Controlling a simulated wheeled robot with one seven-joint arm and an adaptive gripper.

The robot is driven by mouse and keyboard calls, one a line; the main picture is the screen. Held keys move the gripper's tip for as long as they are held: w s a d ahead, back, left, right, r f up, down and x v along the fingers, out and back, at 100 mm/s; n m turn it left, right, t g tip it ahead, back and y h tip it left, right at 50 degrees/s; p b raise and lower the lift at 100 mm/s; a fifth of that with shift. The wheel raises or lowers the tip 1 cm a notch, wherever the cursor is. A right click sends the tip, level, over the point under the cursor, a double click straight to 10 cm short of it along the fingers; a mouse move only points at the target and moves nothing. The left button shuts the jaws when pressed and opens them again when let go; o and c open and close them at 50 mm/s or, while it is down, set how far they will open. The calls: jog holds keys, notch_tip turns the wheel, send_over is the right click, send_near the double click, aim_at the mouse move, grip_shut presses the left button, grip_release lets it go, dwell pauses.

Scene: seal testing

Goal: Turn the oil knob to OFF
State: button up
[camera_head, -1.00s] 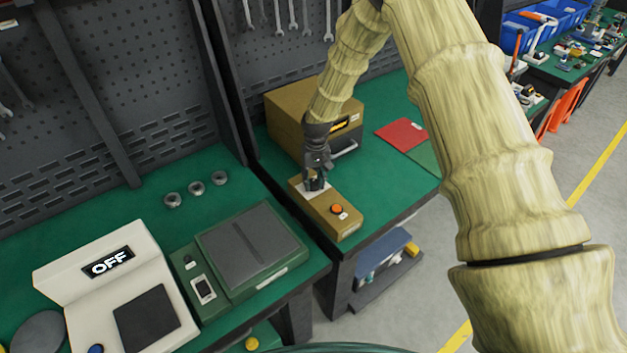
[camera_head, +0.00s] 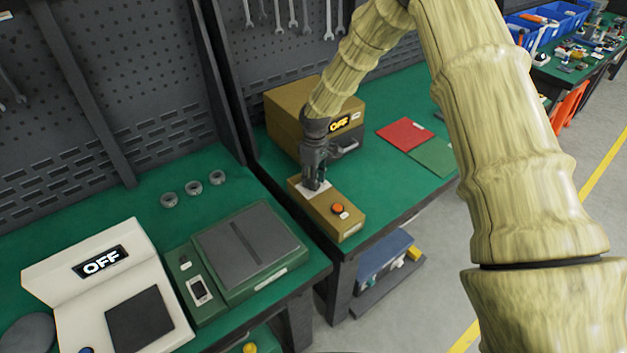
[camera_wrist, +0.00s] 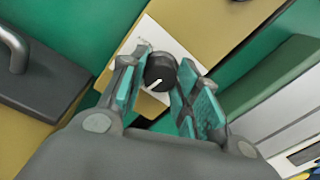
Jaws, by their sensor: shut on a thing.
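A black round knob (camera_wrist: 160,73) with a white pointer mark sits on a white label plate (camera_wrist: 150,40) in the wrist view. It is on the tan control box (camera_head: 350,222), whose other end has an orange button (camera_head: 338,209). My gripper (camera_wrist: 158,85) is shut on the knob, with one teal-padded finger on each side of it. In the head view my gripper (camera_head: 316,182) points down at the far end of the box and hides the knob. The knob's label text is too small to read.
A red sheet (camera_head: 403,134) and a green sheet (camera_head: 434,156) lie to the right. A white device (camera_head: 100,290) showing OFF stands at the left.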

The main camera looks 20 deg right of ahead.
jog(key=shift+n, duration=1)
jog(key=o, duration=1)
jog(key=r, duration=1.2)
jog(key=shift+w+d, duration=0.15)
jog(key=shift+w, duration=0.1)
